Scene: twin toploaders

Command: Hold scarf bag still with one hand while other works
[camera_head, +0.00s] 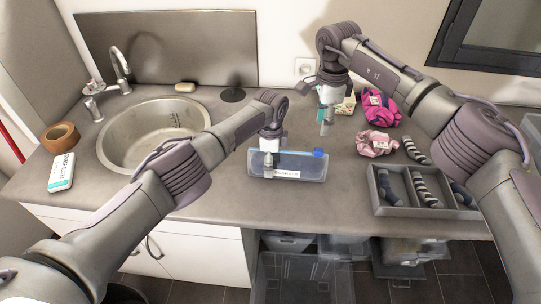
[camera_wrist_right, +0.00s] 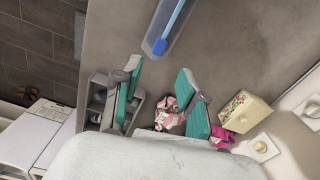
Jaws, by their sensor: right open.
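The scarf bag (camera_head: 310,168) is a clear, bluish pouch with a white label and a blue slider (camera_head: 319,153) at its right end. It lies on the counter, and its top part also shows in the right wrist view (camera_wrist_right: 172,22). My left gripper (camera_head: 268,160) is at the left half of the bag, over its upper edge. Its fingers are too small to tell if they pinch the bag. My right gripper (camera_head: 327,122) is above the counter, behind and right of the bag, apart from it. In the right wrist view its teal fingers (camera_wrist_right: 160,75) are spread and empty.
A grey divided tray (camera_head: 405,211) with socks stands at the right front. Pink scrunchies (camera_head: 376,143) and a floral box (camera_head: 346,104) lie behind it. A sink (camera_head: 150,135), tape roll (camera_head: 60,136) and white box (camera_head: 62,172) are at left. Counter in front of the bag is clear.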

